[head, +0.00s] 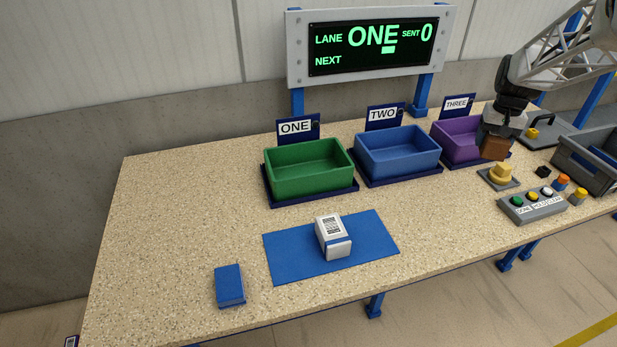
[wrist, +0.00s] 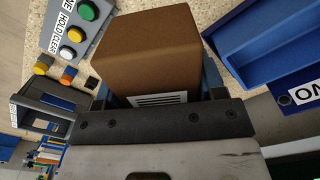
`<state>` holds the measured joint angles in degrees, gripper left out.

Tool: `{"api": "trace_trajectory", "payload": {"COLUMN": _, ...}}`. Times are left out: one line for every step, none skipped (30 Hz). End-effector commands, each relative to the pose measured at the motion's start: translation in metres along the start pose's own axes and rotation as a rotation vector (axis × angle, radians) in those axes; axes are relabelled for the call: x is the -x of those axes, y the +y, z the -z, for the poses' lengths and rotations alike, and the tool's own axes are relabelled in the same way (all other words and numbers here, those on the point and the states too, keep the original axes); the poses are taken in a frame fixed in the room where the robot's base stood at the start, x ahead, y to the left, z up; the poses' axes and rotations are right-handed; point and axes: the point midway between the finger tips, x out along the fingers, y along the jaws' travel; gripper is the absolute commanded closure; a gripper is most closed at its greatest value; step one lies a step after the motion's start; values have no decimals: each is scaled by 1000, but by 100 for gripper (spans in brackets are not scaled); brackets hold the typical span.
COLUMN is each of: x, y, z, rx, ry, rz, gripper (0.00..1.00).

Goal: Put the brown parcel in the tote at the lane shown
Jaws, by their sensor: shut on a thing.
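The brown parcel (head: 494,147) is held in my gripper (head: 497,132) in the head view, above the table in front of the purple tote. In the wrist view the parcel (wrist: 158,52) sits between the jaws of my gripper (wrist: 163,95), with part of a white label showing. The sign (head: 368,48) reads lane ONE, SENT 0, with NEXT below. The green tote (head: 310,186) stands under the ONE plate (head: 297,127), empty. The blue tote (head: 398,167) is at TWO and the purple tote (head: 452,155) at THREE, partly hidden by my gripper.
A white parcel (head: 329,226) stands on the blue mat (head: 290,254); a blue box (head: 229,285) lies front left. A yellow knob (head: 500,174), a button panel (head: 530,208) and a grey crate (head: 575,168) are at the right. The table's left part is clear.

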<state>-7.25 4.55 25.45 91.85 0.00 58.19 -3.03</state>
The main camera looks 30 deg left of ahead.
Motion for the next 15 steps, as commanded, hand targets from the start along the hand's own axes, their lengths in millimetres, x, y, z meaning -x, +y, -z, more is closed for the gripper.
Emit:
{"api": "trace_trajectory", "payload": {"x": 1, "y": 4, "z": 7, "rx": -4, "ry": 1, "rz": 0, "gripper": 64}}
{"api": "trace_trajectory", "payload": {"x": 2, "y": 5, "z": 11, "rx": -5, "ry": 0, "rz": 0, "gripper": 64}}
{"api": "trace_trajectory", "payload": {"x": 3, "y": 6, "z": 16, "rx": -5, "ry": 1, "rz": 0, "gripper": 64}}
{"api": "trace_trajectory", "payload": {"x": 3, "y": 6, "z": 20, "rx": -3, "ry": 1, "rz": 0, "gripper": 64}}
{"api": "trace_trajectory", "payload": {"x": 4, "y": 6, "z": 23, "rx": -1, "ry": 1, "rz": 0, "gripper": 64}}
{"api": "trace_trajectory", "payload": {"x": 4, "y": 4, "z": 28, "rx": 4, "ry": 1, "rz": 0, "gripper": 64}}
{"api": "trace_trajectory", "payload": {"x": 4, "y": 2, "z": 31, "rx": 10, "ry": 1, "rz": 0, "gripper": 64}}
{"api": "trace_trajectory", "payload": {"x": 4, "y": -1, "z": 34, "rx": 17, "ry": 0, "rz": 0, "gripper": 64}}
{"api": "trace_trajectory", "payload": {"x": 3, "y": -8, "z": 39, "rx": 31, "ry": -1, "rz": 0, "gripper": 64}}
{"api": "trace_trajectory", "payload": {"x": 3, "y": -13, "z": 41, "rx": 42, "ry": 0, "rz": 0, "gripper": 64}}
{"api": "trace_trajectory", "payload": {"x": 3, "y": -17, "z": 43, "rx": 52, "ry": 0, "rz": 0, "gripper": 64}}
{"api": "trace_trajectory", "payload": {"x": 3, "y": -24, "z": 45, "rx": 64, "ry": 0, "rz": 0, "gripper": 64}}
{"api": "trace_trajectory", "payload": {"x": 2, "y": -29, "z": 47, "rx": 75, "ry": 1, "rz": 0, "gripper": 64}}
{"api": "trace_trajectory", "payload": {"x": 2, "y": -35, "z": 48, "rx": 86, "ry": 1, "rz": 0, "gripper": 64}}
{"api": "trace_trajectory", "payload": {"x": 1, "y": -43, "z": 49, "rx": 102, "ry": 0, "rz": 0, "gripper": 64}}
